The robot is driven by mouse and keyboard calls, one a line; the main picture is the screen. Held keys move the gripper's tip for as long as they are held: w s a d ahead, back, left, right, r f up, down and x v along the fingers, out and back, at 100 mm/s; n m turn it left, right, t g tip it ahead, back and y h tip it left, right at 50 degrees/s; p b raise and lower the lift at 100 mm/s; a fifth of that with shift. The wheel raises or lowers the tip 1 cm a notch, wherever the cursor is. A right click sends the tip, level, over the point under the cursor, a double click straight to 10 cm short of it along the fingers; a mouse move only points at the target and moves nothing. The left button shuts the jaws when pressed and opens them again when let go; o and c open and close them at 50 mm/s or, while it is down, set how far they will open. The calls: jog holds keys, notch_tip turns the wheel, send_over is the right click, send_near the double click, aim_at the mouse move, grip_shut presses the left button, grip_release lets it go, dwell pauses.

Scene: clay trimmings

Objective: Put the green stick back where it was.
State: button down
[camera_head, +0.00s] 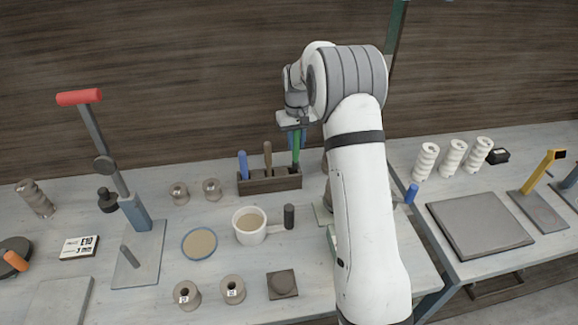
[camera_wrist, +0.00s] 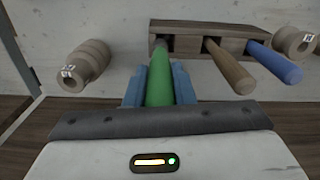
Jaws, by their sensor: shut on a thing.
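The green stick (camera_head: 296,154) is upright in my gripper (camera_head: 297,138), above the right end of a dark wooden rack (camera_head: 270,185). In the wrist view the blue fingers are closed on both sides of the green stick (camera_wrist: 159,88). Its grey far end meets the rack (camera_wrist: 197,26) at the end slot; how deep it sits is hidden. A brown wooden handle (camera_head: 268,154) and a blue handle (camera_head: 243,164) stand in the rack's other slots; they also show in the wrist view.
A red-handled lever press (camera_head: 105,165) is at the left. The wooden wall (camera_head: 200,80) rises behind.

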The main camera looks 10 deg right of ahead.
aim_at(293, 161)
jog(key=f, duration=0.3)
jog(key=shift+a+f+p, duration=0.3)
jog(key=shift+p, duration=0.1)
jog(key=shift+a+f+p, duration=0.1)
jog(key=shift+f+p, duration=0.4)
jog(key=shift+f, duration=1.45)
jog(key=c, duration=1.2)
grip_release()
jog(key=shift+s, duration=0.1)
jog(key=shift+c, duration=0.2)
jog(key=shift+r, duration=0.1)
